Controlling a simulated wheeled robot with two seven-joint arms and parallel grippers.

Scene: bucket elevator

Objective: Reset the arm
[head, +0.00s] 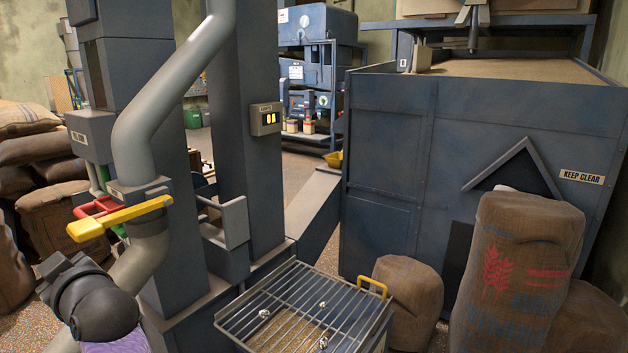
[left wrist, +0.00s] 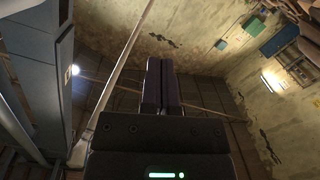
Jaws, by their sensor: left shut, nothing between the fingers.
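In the left wrist view my left gripper (left wrist: 162,62) has its two dark fingers together, with nothing between them. They point toward an upper wall and the ceiling, clear of any object. In the head view a black and purple part of my left arm shows at the lower left, in front of a grey pipe (head: 150,115); the fingers cannot be made out there. A yellow lever (head: 118,217) lies across the pipe beside the arm, apart from it. My right gripper is not in view.
A barred grate (head: 306,307) with a yellow handle (head: 371,286) sits low in front. Stuffed sacks (head: 520,270) stand at the right, others (head: 55,215) at the left. A control box (head: 266,118) is on the column. A large blue bin (head: 390,170) stands behind.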

